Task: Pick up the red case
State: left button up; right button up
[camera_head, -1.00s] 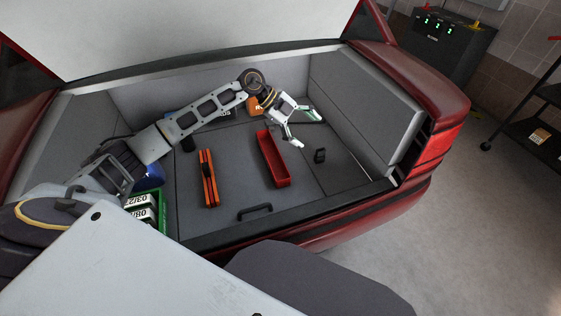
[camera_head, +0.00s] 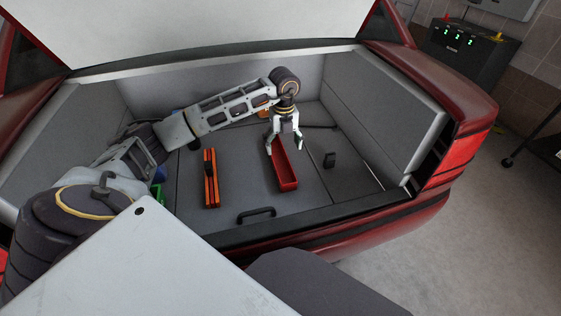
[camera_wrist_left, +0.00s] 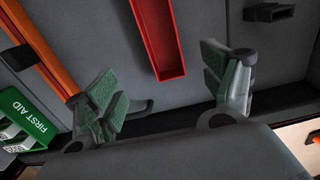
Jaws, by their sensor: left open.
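The red case (camera_head: 284,175) is a long, narrow, open-topped red box lying on the grey trunk floor. It also shows in the left wrist view (camera_wrist_left: 158,40), at the top middle. My left gripper (camera_head: 284,148) is open, with its fingers pointing down over the far part of the red case. In the left wrist view, the open green-padded fingers (camera_wrist_left: 168,78) are spread to either side of the case's near end, with nothing between them. The gripper hides the far end in the head view; I cannot tell the exact height gap. My right gripper is not in view.
An orange and black tool (camera_head: 211,180) lies left of the case. A green first aid box (camera_wrist_left: 28,118) is at the left.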

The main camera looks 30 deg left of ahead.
pick_arm(q)
jog(key=b, duration=0.1)
send_near(284, 176)
jog(key=shift+s+f, duration=0.25)
jog(key=shift+f, duration=0.2)
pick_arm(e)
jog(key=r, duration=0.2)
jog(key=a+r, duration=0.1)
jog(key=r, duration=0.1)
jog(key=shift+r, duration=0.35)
pick_arm(q)
jog(key=shift+w+f+b, duration=0.1)
jog(key=shift+f+b, duration=0.25)
jog(key=shift+f, duration=0.15)
jog(key=shift+w+f+b, duration=0.2)
jog(key=shift+f+b, duration=0.25)
jog(key=shift+f, duration=1.65)
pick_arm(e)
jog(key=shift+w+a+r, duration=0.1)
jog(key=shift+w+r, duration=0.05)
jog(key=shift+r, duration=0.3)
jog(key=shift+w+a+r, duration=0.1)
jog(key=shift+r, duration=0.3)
